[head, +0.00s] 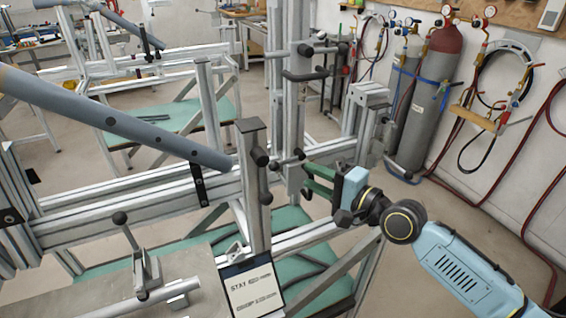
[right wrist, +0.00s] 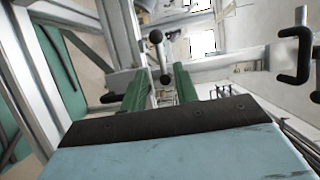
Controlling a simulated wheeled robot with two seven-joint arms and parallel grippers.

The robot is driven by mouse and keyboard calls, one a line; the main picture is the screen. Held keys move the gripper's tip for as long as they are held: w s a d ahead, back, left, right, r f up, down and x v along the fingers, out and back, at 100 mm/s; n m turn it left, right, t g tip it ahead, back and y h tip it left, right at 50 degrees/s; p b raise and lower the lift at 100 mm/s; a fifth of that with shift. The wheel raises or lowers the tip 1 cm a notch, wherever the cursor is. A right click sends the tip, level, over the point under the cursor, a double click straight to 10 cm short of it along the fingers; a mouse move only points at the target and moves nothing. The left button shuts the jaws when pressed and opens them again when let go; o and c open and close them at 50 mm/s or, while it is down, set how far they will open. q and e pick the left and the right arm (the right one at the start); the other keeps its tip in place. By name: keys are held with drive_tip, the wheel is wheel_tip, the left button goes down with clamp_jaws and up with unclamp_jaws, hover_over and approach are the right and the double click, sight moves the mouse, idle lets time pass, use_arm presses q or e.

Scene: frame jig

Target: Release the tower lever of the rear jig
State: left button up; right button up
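My right gripper (head: 312,181) has green fingers and reaches in from the right, close to an upright aluminium tower (head: 293,130). A small lever with black ball knobs (head: 299,154) sits on this tower, just beyond and above the fingertips. In the right wrist view the green fingers stand apart, and a black-knobbed lever (right wrist: 156,38) shows in line with the gap between them. The fingers do not visibly grip it. Whether they touch it is not clear. My left gripper is not in view.
A nearer post (head: 252,190) with black knobs stands left of the gripper. A grey-blue tube (head: 120,120) slopes down to it. A card (head: 252,288) hangs at the front. A black handle (head: 305,73) sticks out above. Gas cylinders (head: 425,95) stand by the right wall.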

sight(283, 163)
drive_tip(key=b+x, duration=0.1)
drive_tip(key=x, duration=0.8)
drive_tip(key=shift+w+a+f, duration=0.15)
drive_tip(key=shift+w+a, duration=0.1)
clamp_jaws()
